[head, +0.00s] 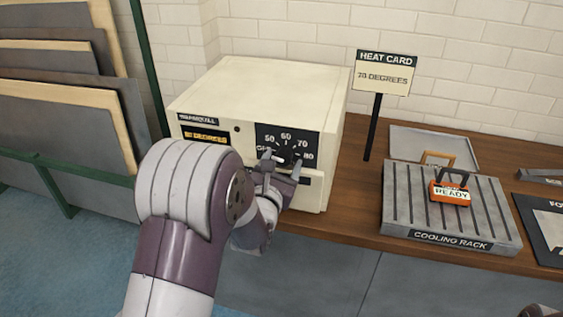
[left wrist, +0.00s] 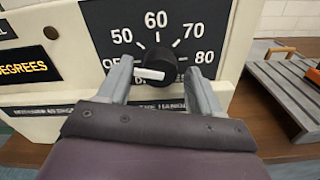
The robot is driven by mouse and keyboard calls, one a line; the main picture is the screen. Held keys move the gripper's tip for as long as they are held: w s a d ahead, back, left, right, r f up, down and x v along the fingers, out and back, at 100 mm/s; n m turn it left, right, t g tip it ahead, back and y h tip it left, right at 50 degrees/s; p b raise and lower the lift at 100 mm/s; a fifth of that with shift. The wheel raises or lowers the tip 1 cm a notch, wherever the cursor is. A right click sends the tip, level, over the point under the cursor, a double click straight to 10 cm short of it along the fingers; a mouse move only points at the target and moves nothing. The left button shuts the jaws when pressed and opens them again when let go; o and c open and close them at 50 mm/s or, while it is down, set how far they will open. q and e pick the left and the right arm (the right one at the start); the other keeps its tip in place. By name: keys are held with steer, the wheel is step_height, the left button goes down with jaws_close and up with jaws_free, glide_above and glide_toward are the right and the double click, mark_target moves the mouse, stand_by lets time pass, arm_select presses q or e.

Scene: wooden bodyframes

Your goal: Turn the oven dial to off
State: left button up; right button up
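The oven (head: 262,88) is a cream box on the wooden bench. Its black dial (left wrist: 168,60) has a white pointer bar that lies nearly level and points left, towards the partly hidden OFF label. The scale panel (head: 268,134) shows OFF, 50, 60, 70 and 80. My left gripper (head: 283,160) is at the dial, and its fingers also show in the left wrist view (left wrist: 162,82). The fingers are apart, one on each side of the dial, with visible gaps, so it looks open.
An orange display (head: 207,137) on the oven reads DEGREES; its number is unclear. A heat card (head: 383,75) reading 70 DEGREES stands right of the oven. A cooling rack (head: 405,205) carries an orange READY item (head: 450,194). Large panels (head: 60,120) stand at the left.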

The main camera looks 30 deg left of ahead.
arm_select(q)
steer(key=shift+r, duration=0.15)
steer(key=p+v, duration=0.2)
steer(key=v, duration=1)
steer(key=shift+s, duration=0.4)
